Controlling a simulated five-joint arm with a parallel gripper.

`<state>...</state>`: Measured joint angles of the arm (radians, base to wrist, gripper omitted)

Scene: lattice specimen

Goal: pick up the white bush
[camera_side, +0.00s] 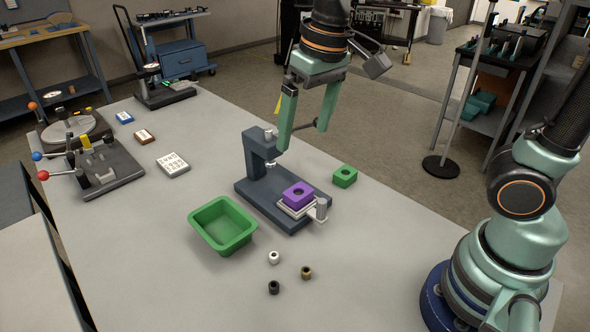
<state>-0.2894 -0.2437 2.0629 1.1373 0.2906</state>
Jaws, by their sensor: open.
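The white bush (273,257) is a small ring-like piece with a dark hole on top. It stands on the grey table, just right of the green tray's near corner. My gripper (302,140) is open and empty. It hangs high above the dark fixture at the table's middle, well behind and above the white bush and not touching it. Nothing hides the bush.
A brass bush (306,272) and a black bush (273,287) stand close by. The green tray (207,237) is left. The dark fixture (255,188) holds a purple block (298,195). A green block (345,176) lies right. The front table is clear.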

